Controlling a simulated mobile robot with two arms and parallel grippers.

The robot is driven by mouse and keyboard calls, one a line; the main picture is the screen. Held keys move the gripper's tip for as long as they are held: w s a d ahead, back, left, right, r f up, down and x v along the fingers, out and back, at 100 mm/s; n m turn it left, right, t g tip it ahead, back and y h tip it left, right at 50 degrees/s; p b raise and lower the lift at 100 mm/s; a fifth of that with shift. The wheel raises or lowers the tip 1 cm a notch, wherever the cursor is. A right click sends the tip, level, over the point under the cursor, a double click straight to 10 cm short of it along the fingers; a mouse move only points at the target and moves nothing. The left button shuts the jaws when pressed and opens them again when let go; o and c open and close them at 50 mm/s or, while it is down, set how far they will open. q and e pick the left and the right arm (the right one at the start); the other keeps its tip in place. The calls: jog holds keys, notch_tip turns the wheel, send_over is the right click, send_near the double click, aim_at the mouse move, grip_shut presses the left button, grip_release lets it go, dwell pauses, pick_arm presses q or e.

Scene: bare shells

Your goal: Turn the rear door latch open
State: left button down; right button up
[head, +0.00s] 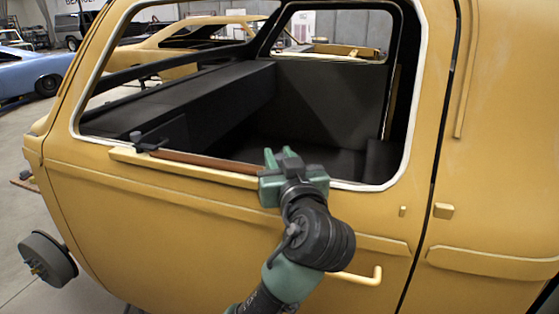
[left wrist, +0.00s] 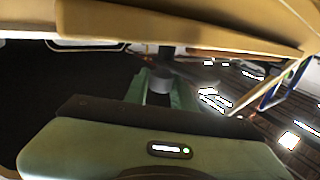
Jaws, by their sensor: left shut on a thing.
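The yellow car shell's door (head: 200,205) has an open window hole with a pale frame. My left gripper (head: 282,160), green and black, is at the window's lower sill, toward its rear half. In the left wrist view its green fingers (left wrist: 160,95) are shut on a dark grey knob (left wrist: 162,82), which seems to be the rear latch. In the head view the gripper hides this knob, so its turn angle cannot be told. A similar dark latch (head: 150,141) sits at the sill's front end. My right gripper is not in view.
A brown strip (head: 205,161) runs along the sill between the front latch and my gripper. A yellow door handle (head: 362,277) sticks out below my wrist. The window frame's rear post (head: 408,100) stands to the right. The cabin inside is dark and looks mostly empty.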

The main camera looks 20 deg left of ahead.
pick_arm(q)
jog(key=n+g+y, duration=0.1)
jog(key=n+y+b, duration=0.1)
jog(key=shift+d+f+g+y+b, duration=0.2)
jog(key=shift+g+y+b, duration=0.1)
jog(key=shift+g, duration=0.1)
jog(key=shift+a+r+n+g+y+b, duration=0.15)
jog(key=shift+n+g+y+b, duration=0.3)
jog(key=shift+n+g+y, duration=0.3)
jog(key=c, duration=1.2)
grip_release()
